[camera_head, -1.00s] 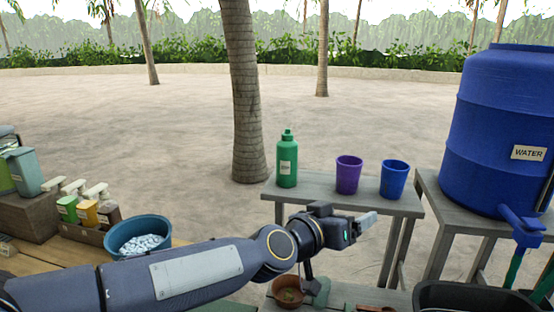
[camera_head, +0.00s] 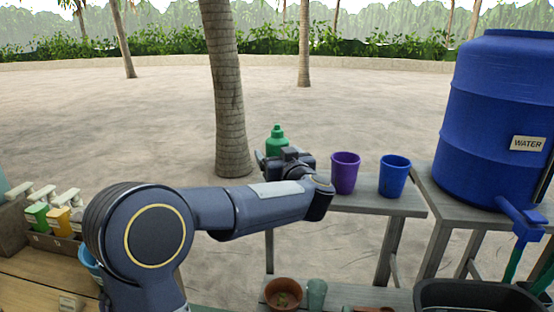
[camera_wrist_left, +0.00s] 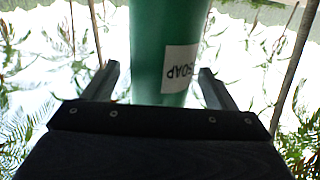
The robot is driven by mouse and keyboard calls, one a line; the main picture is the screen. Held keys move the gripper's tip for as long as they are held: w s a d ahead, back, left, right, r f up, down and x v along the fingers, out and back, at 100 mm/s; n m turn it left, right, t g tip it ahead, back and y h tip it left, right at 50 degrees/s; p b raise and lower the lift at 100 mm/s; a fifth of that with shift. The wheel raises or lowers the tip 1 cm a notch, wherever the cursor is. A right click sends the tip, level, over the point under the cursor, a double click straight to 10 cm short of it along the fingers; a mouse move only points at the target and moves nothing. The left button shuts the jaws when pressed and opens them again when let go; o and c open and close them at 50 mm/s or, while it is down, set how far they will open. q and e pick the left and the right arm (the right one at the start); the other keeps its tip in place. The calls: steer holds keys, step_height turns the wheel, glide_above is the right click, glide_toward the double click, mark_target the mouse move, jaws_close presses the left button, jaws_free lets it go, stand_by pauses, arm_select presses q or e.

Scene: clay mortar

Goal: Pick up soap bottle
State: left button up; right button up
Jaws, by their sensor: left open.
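The green soap bottle (camera_head: 277,138) stands on the small grey table in the head view. Its lower part is hidden behind my left gripper and wrist. In the left wrist view the bottle (camera_wrist_left: 152,50) fills the middle, its white SOAP label showing upside down. My left gripper (camera_wrist_left: 157,88) is open, with one finger on each side of the bottle and a visible gap on both sides. In the head view the left gripper (camera_head: 262,160) is at the bottle, its fingers mostly hidden. My right gripper is not in view.
A purple cup (camera_head: 345,174) and a blue cup (camera_head: 394,177) stand to the right on the same table (camera_head: 385,205). A big blue water barrel (camera_head: 500,120) is further right. A brown pot (camera_head: 284,294) sits below. Spray bottles are at left.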

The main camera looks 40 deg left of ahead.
arm_select(q)
steer(key=x, duration=0.2)
steer(key=shift+w+a, duration=0.2)
steer(key=shift+a, duration=0.1)
steer(key=c, duration=1.3)
